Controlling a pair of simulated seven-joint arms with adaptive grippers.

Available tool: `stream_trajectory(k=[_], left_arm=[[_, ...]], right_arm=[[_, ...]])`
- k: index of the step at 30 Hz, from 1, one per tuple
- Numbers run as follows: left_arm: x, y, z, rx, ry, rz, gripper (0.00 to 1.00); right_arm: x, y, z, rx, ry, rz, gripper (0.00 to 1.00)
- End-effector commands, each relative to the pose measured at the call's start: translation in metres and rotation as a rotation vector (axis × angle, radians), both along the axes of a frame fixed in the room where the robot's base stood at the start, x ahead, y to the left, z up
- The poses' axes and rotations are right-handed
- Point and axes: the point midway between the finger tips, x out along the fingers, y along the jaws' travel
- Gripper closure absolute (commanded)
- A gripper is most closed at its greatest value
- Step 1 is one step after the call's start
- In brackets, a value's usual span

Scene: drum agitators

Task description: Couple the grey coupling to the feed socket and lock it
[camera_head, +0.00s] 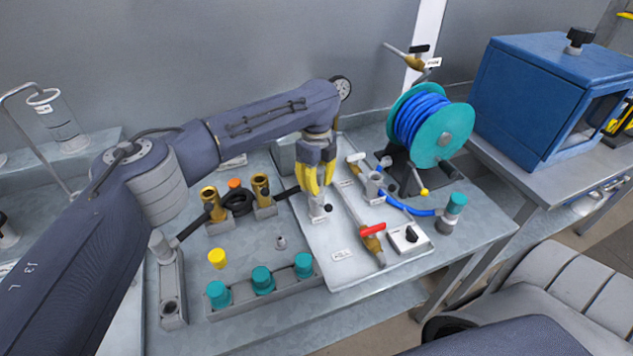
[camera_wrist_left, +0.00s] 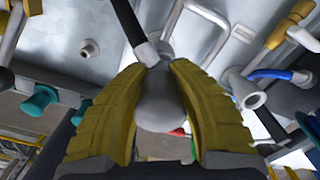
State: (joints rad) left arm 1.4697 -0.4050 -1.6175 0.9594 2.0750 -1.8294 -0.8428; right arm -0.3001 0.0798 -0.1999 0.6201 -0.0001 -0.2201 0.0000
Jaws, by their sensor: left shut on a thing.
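My left gripper (camera_head: 318,182) reaches down over the left part of the white panel (camera_head: 345,235) on the bench. Its yellow fingers are shut on a rounded grey piece, which looks like the grey coupling (camera_wrist_left: 160,108) in the left wrist view. A black hose (camera_wrist_left: 130,25) runs up to the far end of this piece; in the head view the fingers hide most of it. My right gripper is not in view.
Brass fittings (camera_head: 212,203) stand left of the panel, with teal caps (camera_head: 263,281) on a front rail and a yellow cap (camera_head: 217,258). A red-handled valve (camera_head: 373,238) and black-knobbed box (camera_head: 408,238) are right. A blue hose reel (camera_head: 430,125) stands behind.

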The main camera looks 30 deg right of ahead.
Motion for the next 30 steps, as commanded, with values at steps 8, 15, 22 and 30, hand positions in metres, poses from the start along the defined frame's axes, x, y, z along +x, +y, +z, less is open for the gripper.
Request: stream_trajectory(k=[8,15,22,30], left_arm=[[0.0,-0.0003,-0.0022,-0.001,0.0,0.0,1.0],[0.0,-0.0003,-0.0045,-0.001,0.0,0.0,1.0],[0.0002,-0.0002,-0.0059,-0.001,0.0,0.0,1.0],[0.0001,-0.0003,-0.006,-0.001,0.0,0.0,0.58]], right_arm=[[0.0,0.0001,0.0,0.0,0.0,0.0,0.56],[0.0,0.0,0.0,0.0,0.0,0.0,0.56],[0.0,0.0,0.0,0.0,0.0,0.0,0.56],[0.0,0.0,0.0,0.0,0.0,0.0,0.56]])
